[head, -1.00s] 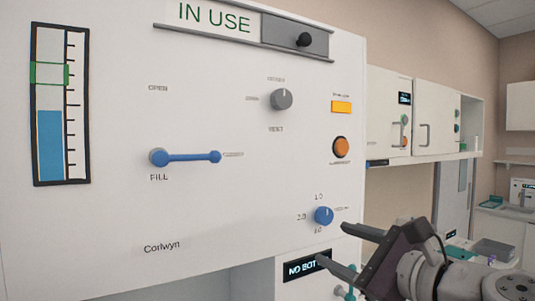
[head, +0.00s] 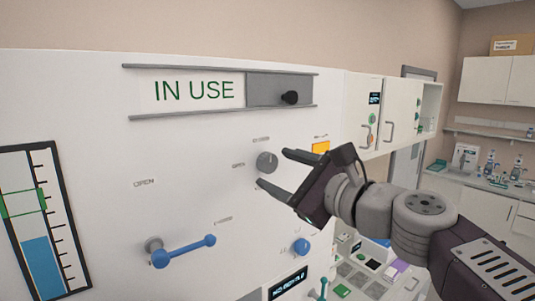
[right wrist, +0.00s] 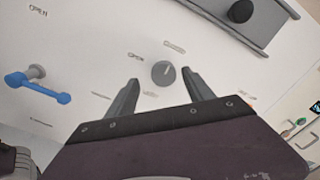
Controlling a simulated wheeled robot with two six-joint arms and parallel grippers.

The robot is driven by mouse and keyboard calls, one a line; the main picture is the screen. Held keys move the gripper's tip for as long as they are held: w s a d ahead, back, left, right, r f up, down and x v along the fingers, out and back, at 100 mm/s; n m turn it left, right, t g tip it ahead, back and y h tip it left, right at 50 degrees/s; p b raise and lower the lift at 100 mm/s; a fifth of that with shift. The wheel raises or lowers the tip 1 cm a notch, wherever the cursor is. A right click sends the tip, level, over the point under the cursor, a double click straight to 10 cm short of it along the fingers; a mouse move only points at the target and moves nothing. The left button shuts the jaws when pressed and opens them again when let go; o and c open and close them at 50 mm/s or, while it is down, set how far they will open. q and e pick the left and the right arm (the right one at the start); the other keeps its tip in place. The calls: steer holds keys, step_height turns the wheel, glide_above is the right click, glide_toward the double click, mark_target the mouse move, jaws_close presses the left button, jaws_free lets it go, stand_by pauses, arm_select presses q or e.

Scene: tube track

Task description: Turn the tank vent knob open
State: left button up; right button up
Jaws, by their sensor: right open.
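The grey round knob (head: 267,163) sits on the white tank panel (head: 120,120), with small labels around it, one at its left reading OPEN. Its white pointer mark points roughly up. My right gripper (head: 274,168) is open and empty in front of the panel, its fingertips close to the knob's right side in the head view. In the right wrist view the knob (right wrist: 163,73) shows between the two spread fingers (right wrist: 161,77), near the tips. I cannot tell whether they touch it. My left gripper is out of view.
A blue lever (head: 184,251) sticks out at lower left and a blue knob (head: 301,246) sits below the gripper. A black slider knob (head: 290,97) stands out above, beside the IN USE sign. The level gauge (head: 40,220) is at far left. Wall cabinets (head: 395,112) stand at right.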

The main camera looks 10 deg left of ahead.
mark_target(271, 165)
steer(key=shift+w+a+r+p, duration=0.2)
steer(key=shift+w+a+p, duration=0.25)
steer(key=shift+w+a, duration=0.5)
steer(key=shift+w+f, duration=0.1)
steer(key=shift+w, duration=0.4)
steer(key=shift+a, duration=0.25)
steer(key=shift+s+a, duration=0.1)
steer(key=shift+a, duration=0.05)
steer(key=shift+c, duration=1.2)
steer(key=c, duration=0.5)
steer(key=shift+f, duration=0.1)
jaws_close()
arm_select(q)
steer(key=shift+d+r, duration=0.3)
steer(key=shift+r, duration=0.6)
